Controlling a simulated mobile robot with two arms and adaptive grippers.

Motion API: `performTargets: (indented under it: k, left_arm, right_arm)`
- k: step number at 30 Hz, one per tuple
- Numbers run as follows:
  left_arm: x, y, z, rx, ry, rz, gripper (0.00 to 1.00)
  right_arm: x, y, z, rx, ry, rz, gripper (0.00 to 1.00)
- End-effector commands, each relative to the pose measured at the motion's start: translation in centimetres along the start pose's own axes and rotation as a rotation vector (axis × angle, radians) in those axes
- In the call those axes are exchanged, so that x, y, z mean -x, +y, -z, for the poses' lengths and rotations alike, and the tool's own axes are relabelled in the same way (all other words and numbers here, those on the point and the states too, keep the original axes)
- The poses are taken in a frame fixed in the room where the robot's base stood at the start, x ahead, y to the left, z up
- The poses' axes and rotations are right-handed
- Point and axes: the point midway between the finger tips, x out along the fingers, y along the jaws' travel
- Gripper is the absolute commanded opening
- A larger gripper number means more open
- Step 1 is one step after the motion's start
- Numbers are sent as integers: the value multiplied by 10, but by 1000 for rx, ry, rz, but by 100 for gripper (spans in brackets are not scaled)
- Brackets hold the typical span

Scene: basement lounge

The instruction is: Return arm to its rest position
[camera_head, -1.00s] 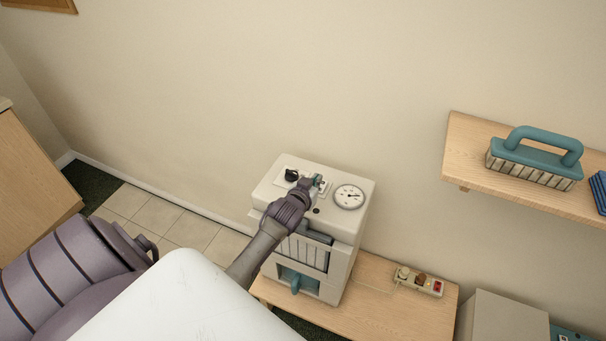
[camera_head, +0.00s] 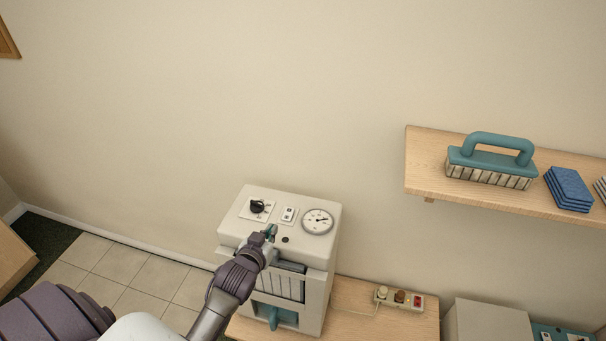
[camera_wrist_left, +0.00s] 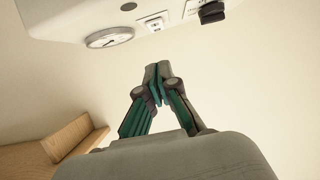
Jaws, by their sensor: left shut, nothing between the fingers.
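My left gripper (camera_head: 270,232) is shut and empty at the front edge of the top of a white machine (camera_head: 313,262). In the head view its tips overlap the machine's top, below the rocker switch (camera_head: 288,214); I cannot tell whether they touch. In the left wrist view the left gripper (camera_wrist_left: 157,72) has its fingers together with nothing between them, apart from the machine in the picture. The machine's dial gauge (camera_head: 318,221) and black knob (camera_head: 258,206) are on its top. My right gripper is not in view.
The machine stands on a wooden bench (camera_head: 375,322) with a power strip (camera_head: 400,298). A wall shelf (camera_head: 430,165) at right holds a teal-handled brush (camera_head: 490,160) and blue pads (camera_head: 569,188). A grey box (camera_head: 490,322) is at lower right. Open tiled floor (camera_head: 140,280) lies left.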

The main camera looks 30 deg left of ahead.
Motion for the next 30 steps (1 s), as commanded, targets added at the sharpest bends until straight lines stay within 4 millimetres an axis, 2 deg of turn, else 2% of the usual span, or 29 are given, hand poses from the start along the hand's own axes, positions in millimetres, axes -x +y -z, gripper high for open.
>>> performTargets:
  k: [6,8,10,15,18,30]
  left_arm:
    - [3,2,-2,-5,-14,-2,0]
    - [9,7,-7,-15,-48,-7,0]
    - [24,16,-17,-39,-121,-17,0]
    - [88,48,-50,-127,-381,-72,0]
    - [122,60,-63,-170,-499,-105,0]
    - [232,84,-88,-297,-818,-231,0]
  right_arm:
    - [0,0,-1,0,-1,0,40]
    - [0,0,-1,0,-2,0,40]
    - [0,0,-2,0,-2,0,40]
    - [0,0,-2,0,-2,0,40]
    - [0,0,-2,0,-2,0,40]
    - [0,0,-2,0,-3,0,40]
